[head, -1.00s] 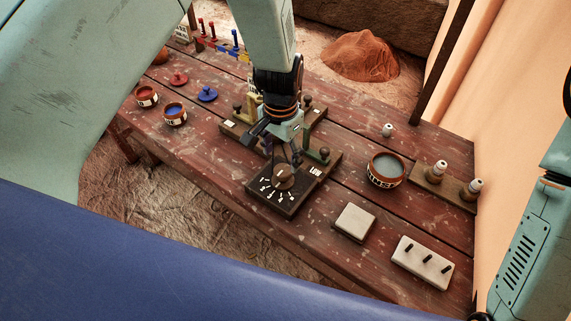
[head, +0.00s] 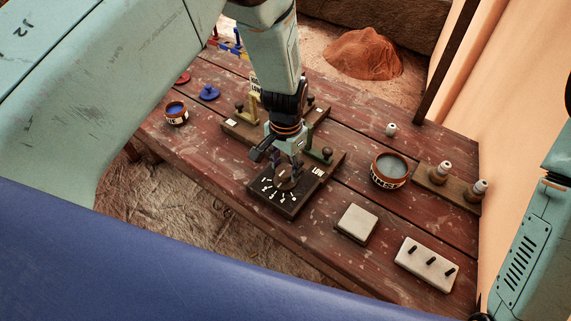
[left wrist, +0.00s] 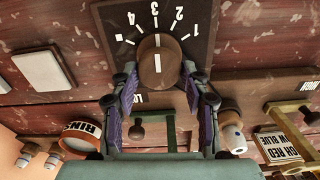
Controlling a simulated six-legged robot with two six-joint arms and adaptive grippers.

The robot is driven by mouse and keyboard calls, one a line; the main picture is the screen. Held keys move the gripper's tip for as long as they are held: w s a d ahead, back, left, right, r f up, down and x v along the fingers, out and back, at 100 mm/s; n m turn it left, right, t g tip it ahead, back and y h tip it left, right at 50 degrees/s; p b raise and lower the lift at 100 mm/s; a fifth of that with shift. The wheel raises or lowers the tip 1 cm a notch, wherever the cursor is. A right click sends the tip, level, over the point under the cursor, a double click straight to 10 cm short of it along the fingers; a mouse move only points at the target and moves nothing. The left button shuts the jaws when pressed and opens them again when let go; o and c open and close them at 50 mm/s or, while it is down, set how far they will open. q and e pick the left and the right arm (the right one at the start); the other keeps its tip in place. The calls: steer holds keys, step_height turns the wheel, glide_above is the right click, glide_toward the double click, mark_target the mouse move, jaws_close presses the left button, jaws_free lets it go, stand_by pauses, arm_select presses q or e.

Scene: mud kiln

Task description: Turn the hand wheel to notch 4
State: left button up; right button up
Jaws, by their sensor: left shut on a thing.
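The hand wheel is a round brown knob (head: 287,181) with a white line, on a dark plate (head: 281,205) with white marks. In the left wrist view the knob (left wrist: 160,68) sits at the edge of the plate (left wrist: 198,14), and numerals 1 to 4 and a small square fan around it. There, its white line points up, roughly towards the 3. My left gripper (head: 286,167) reaches down from above, shut on the knob. Its fingers (left wrist: 159,76) are on opposite sides of the knob in the left wrist view. My right gripper is out of view.
Behind the wheel is a board with green and yellow lever posts (head: 321,150). To the right are a bowl (head: 388,171), a pale square block (head: 356,222), a pegged block (head: 427,264) and bottles on a wooden rack (head: 457,192). A paint pot (head: 176,114) stands at left.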

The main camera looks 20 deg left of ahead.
mark_target(286, 169)
arm_select(q)
steer(key=shift+s+r, duration=0.15)
steer(key=c, duration=0.3)
steer(key=shift+c, duration=1.2)
steer(key=shift+w+r, duration=0.1)
steer(key=shift+w, duration=0.15)
steer(key=o, duration=1.1)
steer(key=shift+d, duration=0.1)
steer(key=shift+o, duration=0.2)
steer(key=shift+s, duration=0.1)
step_height(286, 169, up, 12)
